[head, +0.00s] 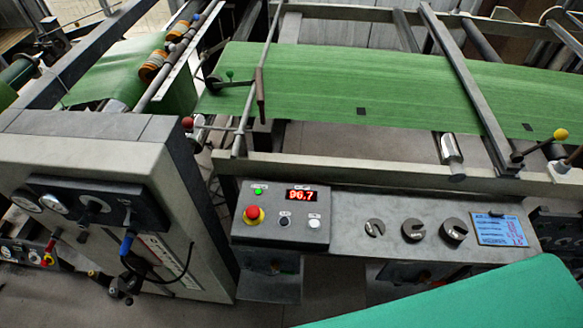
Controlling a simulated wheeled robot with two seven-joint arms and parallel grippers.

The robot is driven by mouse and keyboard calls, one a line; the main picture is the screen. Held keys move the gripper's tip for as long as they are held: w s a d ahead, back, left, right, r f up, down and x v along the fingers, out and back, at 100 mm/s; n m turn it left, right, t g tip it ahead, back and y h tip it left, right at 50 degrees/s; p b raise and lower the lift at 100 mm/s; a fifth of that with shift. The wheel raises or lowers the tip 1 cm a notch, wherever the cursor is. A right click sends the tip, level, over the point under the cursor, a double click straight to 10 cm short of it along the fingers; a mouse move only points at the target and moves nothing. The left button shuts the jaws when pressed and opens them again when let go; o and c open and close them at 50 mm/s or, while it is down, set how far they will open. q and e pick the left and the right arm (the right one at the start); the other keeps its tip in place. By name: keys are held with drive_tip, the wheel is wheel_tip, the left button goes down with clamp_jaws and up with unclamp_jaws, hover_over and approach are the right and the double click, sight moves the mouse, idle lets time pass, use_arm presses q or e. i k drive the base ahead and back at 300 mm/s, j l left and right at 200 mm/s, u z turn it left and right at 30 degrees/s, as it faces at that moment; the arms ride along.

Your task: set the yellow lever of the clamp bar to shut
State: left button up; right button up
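The yellow lever has a round yellow knob (561,134) at the right of the head view. Its thin dark rod slopes down and left from the knob to a dark pivot near the lower end of a long grey bar (465,85). This bar, seemingly the clamp bar, crosses above the green web (330,85). I cannot tell from this view whether the bar touches the web. Neither of my grippers is in view.
A control panel (281,216) with a red stop button (253,213) and a lit display reading 96.7 stands in front. A green surface (480,300) fills the lower right. A red-knobbed lever (187,123) is at left.

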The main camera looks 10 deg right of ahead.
sight(560, 135)
drive_tip(key=z, duration=2.05)
